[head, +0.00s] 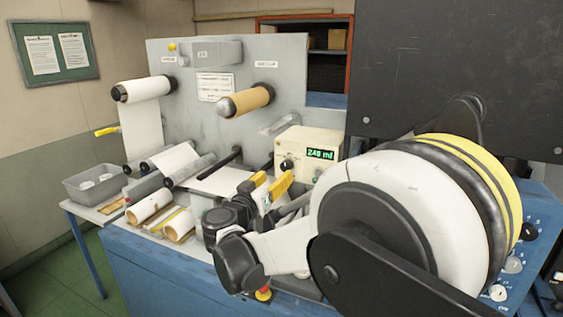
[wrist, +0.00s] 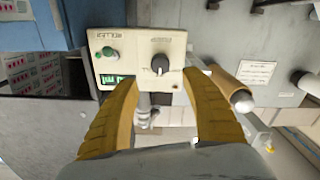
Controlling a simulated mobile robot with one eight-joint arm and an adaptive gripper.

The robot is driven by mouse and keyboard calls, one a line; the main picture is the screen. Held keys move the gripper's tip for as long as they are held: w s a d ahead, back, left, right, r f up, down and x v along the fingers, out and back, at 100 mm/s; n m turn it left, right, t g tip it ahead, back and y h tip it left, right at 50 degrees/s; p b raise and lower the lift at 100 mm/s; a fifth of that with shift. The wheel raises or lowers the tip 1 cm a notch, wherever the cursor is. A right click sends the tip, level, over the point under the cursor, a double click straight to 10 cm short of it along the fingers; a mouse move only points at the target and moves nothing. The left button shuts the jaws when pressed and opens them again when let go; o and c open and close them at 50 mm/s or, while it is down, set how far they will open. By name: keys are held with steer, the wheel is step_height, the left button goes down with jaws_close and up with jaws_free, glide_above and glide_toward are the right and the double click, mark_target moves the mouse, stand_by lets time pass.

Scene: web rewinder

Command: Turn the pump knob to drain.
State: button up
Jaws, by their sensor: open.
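The pump is a cream box (head: 312,143) on the bench in the head view, with a green-lit display (head: 320,154) that seems to read 248 ml. Its dark round knob (head: 287,165) is on the front, left of the display. In the wrist view the knob (wrist: 160,64) is black with a pale pointer mark; the lettering around it is too small to read. My gripper (head: 273,181) is open, its yellow fingers just in front of the pump. In the wrist view my gripper (wrist: 166,82) straddles the knob's line of sight, with no visible contact. The fingers partly cover the panel and display.
A green button (wrist: 109,51) is beside the knob on the pump panel. A brown roll (head: 245,100) and a white roll (head: 143,89) project from the grey upright panel (head: 225,60). Loose rolls (head: 150,207) and a grey bin (head: 95,184) lie to the left.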

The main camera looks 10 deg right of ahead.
mark_target(285, 166)
steer(key=x, duration=0.8)
steer(key=shift+w+d, duration=0.1)
steer(key=shift+w, duration=0.15)
steer(key=shift+c, duration=0.5)
steer(key=c, duration=1.1)
